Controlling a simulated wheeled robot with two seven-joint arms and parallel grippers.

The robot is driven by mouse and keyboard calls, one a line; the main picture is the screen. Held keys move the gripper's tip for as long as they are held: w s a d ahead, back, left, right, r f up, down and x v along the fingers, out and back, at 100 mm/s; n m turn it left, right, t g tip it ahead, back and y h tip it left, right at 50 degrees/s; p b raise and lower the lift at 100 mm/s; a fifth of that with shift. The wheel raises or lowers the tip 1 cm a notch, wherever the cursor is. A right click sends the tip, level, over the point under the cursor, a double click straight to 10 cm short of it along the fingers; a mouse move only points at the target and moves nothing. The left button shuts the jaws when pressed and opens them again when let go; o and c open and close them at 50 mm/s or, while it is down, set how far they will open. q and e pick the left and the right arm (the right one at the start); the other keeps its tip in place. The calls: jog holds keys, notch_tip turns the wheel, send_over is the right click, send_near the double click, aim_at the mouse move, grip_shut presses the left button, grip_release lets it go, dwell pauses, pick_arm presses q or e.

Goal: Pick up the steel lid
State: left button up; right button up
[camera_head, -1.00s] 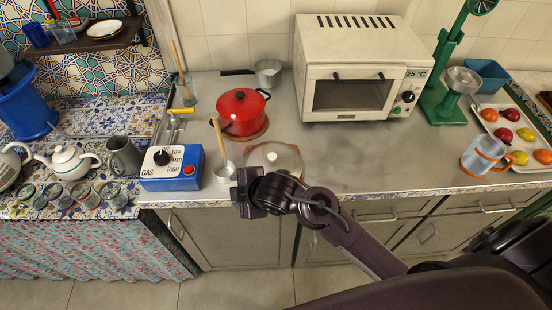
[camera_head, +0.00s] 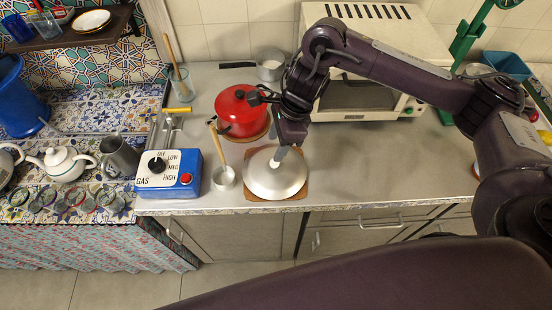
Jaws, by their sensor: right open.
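The steel lid (camera_head: 274,180) is a round, shallow dome with a small pale knob on top. It lies on a brown wooden board (camera_head: 303,190) near the counter's front edge. My right gripper (camera_head: 284,150) points down above the lid, with its fingertips close to the knob. It is open, and the frame does not clearly show whether the fingers straddle or touch the knob. My left gripper is not in view.
A red pot (camera_head: 240,112) stands just behind the lid. A small cup with a wooden-handled tool (camera_head: 223,177) and a blue gas control box (camera_head: 168,173) are to its left. A toaster oven (camera_head: 350,95) is behind my right arm. Counter right of the lid is clear.

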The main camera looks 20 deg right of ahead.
aim_at(275, 167)
notch_tip(275, 167, down, 2)
jog(key=shift+s+d, duration=0.15)
jog(key=shift+d+p+x, duration=0.2)
jog(key=shift+x, duration=1.1)
jog(key=shift+d+p+x, duration=0.15)
jog(key=shift+x, duration=1.15)
jog(key=shift+f, duration=0.1)
grip_shut()
